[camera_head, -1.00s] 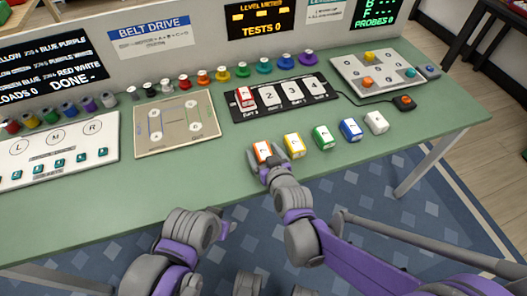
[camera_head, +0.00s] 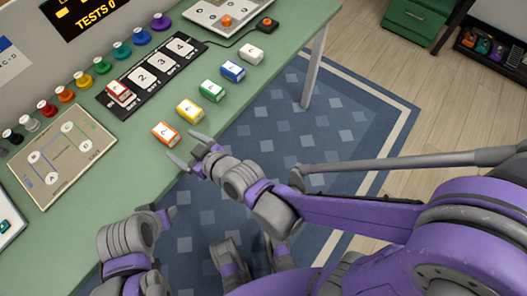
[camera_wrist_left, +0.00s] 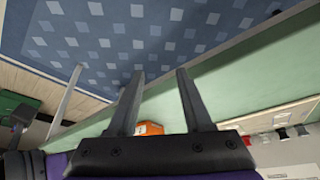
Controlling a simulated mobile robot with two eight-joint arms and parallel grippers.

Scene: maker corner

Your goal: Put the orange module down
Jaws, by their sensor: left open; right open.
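The orange module (camera_head: 166,134), an orange and white block, rests on the green table near its front edge, at the near end of a row of modules. My right gripper (camera_head: 188,150) is open and empty, just off the module on the front-edge side. My left gripper (camera_head: 168,213) is lower, in front of the table; it is open and empty in the left wrist view (camera_wrist_left: 160,73), where part of the orange module (camera_wrist_left: 148,128) shows beyond its fingers.
Yellow (camera_head: 189,111), green (camera_head: 212,90), blue (camera_head: 233,71) and white (camera_head: 253,53) modules continue the row. Behind them, a black numbered strip (camera_head: 190,45) has a red module (camera_head: 120,93) on its first slot. A beige board (camera_head: 98,138) lies to the left.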

